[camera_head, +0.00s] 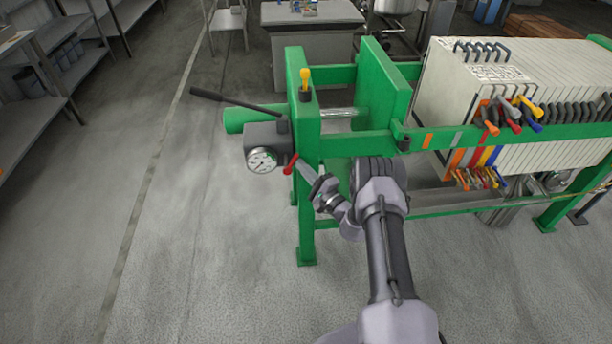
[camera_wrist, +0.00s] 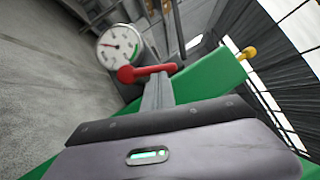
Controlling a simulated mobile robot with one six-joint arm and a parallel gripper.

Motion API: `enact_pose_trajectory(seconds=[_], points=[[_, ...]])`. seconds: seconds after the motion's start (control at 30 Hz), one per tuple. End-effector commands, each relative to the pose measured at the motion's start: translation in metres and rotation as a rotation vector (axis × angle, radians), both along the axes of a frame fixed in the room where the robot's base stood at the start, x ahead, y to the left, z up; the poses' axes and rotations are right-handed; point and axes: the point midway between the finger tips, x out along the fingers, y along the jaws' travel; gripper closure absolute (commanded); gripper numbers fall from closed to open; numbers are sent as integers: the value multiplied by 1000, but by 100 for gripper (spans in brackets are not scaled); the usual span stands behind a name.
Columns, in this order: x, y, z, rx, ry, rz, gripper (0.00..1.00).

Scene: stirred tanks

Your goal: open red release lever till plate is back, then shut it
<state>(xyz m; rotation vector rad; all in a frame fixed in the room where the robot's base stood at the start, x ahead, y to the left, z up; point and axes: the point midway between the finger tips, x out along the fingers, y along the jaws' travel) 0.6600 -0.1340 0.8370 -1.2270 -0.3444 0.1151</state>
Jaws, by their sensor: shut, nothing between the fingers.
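The red release lever (camera_head: 291,164) sits on the grey pump block (camera_head: 263,134) beside the round pressure gauge (camera_head: 262,160). In the wrist view the red lever (camera_wrist: 146,72) lies across the tip of my gripper (camera_wrist: 157,82). My gripper (camera_head: 303,168) is shut, with its tip at or very near the lever; I cannot tell whether they touch. The green pressure plate (camera_head: 385,85) stands apart from the pale plate pack (camera_head: 440,95), with a clear gap between them. The gauge (camera_wrist: 118,45) shows at the upper left of the wrist view.
A black pump handle (camera_head: 238,102) sticks out to the left above the block. A yellow-topped part (camera_head: 305,82) stands on the green end frame (camera_head: 305,115). The green side rail (camera_head: 450,140) runs close by my arm. The floor at left is clear.

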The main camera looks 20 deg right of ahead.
Motion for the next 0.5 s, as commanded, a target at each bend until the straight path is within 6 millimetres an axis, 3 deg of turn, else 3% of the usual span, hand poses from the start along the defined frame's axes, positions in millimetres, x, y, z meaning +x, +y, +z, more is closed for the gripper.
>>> enact_pose_trajectory(seconds=[0.3, 0.5], points=[[3, 10, 12, -224, 63, 0, 100], [4, 14, 14, -246, 70, 0, 100]])
